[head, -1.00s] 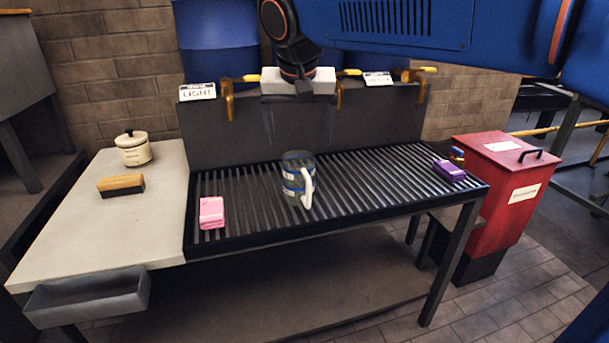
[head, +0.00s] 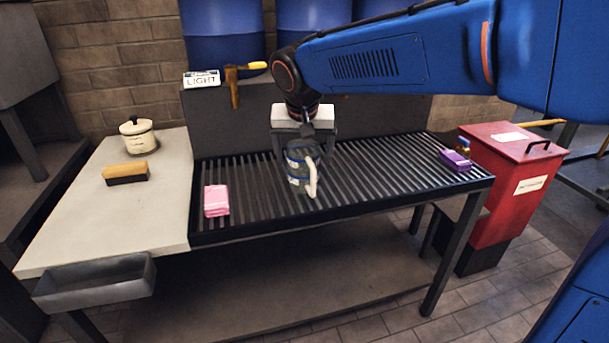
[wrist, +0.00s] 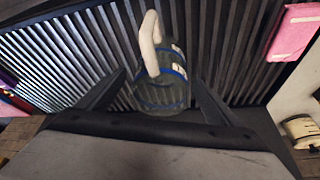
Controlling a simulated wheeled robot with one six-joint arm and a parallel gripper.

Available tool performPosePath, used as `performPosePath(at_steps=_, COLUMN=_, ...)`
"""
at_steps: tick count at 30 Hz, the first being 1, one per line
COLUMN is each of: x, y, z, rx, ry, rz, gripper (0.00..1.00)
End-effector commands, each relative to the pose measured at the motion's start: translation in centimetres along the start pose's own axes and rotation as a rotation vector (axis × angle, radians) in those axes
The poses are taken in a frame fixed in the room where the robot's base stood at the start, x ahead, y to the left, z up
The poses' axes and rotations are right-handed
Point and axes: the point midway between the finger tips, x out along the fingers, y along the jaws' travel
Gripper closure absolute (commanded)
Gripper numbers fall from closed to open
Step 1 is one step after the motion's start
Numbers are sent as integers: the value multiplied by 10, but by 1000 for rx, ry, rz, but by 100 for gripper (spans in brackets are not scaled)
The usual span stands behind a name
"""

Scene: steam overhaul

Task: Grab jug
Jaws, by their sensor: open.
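The jug (head: 299,167) is dark grey-green with blue and white bands and a pale handle. It stands on the slatted black rack, its handle toward the front right in the head view. My gripper (head: 305,150) is open and comes down over the jug from behind. In the wrist view the jug (wrist: 163,88) appears between the two spread dark fingers of my gripper (wrist: 160,98), its pale handle at the top. Gaps show between the fingers and the jug there. In the head view my gripper partly hides the jug's top.
A pink folded cloth (head: 216,201) lies left on the rack (head: 240,236), a purple item (head: 455,160) at its right end. The side table (head: 90,225) holds a cream pot (head: 138,136) and a brush (head: 126,173). A red bin (head: 505,190) stands right. Taps are behind.

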Motion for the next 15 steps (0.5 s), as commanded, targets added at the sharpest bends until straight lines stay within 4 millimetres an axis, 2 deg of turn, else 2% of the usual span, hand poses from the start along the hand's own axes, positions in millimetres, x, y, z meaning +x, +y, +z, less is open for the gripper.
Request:
performPosePath(at_steps=5, x=14, y=-1, z=-1, rx=0, ry=-2, rz=1, gripper=14)
performPosePath(at_steps=12, x=45, y=-2, z=-3, rx=0, ry=-1, rz=1, gripper=14)
performPosePath(at_steps=15, x=51, y=-2, z=-3, rx=0, ry=-1, rz=0, gripper=14)
